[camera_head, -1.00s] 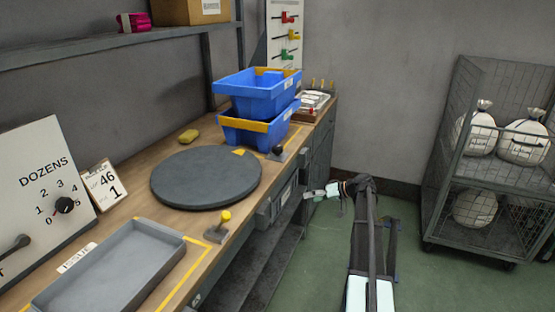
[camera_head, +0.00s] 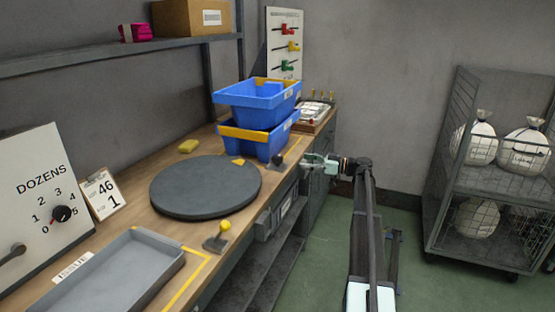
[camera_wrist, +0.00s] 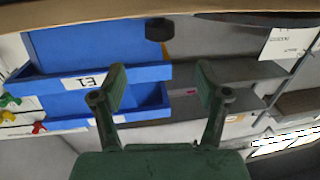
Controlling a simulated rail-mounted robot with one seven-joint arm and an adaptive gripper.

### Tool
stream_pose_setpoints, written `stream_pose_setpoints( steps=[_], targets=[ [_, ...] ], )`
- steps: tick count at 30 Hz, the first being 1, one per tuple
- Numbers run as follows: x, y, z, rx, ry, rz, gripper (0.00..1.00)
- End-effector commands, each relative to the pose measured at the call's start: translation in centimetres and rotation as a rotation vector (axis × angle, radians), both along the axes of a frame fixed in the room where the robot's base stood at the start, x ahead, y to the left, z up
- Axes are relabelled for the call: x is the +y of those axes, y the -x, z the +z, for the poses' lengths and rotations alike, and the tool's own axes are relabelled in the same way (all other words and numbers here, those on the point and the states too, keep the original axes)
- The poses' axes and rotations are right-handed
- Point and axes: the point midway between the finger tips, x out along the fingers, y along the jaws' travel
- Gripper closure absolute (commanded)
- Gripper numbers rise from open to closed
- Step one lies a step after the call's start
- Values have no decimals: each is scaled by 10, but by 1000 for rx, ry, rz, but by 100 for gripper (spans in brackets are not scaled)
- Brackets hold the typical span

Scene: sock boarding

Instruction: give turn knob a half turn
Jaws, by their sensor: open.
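Two black knobs are in view, and I cannot tell which one the task calls the turn knob. One is a black dial (camera_head: 62,214) with a red mark on the white DOZENS panel at the left. The other is a rounded black knob (camera_head: 278,158) at the bench's front edge, beside the blue bins. A black knob (camera_wrist: 160,29) shows near the top of the wrist view, beyond and between my fingers. My gripper (camera_head: 306,163) is open and empty, just off the bench edge, right of the bench-edge knob and apart from it. Its spread fingers show in the wrist view (camera_wrist: 161,76).
Two stacked blue bins (camera_head: 258,102) stand behind the bench-edge knob. A dark round turntable (camera_head: 205,187) lies left of it, with a yellow-topped lever (camera_head: 224,227) in front. A grey tray (camera_head: 115,275) is nearer. A wire cage trolley (camera_head: 480,185) stands right; floor between is open.

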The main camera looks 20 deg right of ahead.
Motion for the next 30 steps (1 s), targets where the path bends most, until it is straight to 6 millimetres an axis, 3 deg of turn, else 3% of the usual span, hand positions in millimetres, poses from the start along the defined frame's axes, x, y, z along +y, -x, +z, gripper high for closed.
stream_pose_setpoints(
  steps=[15,21,30],
  targets=[
    [77,-62,0,1,0,2,26],
    [91,-74,0,2,0,1,26],
    [95,-77,0,1,0,0,26]
  ],
)
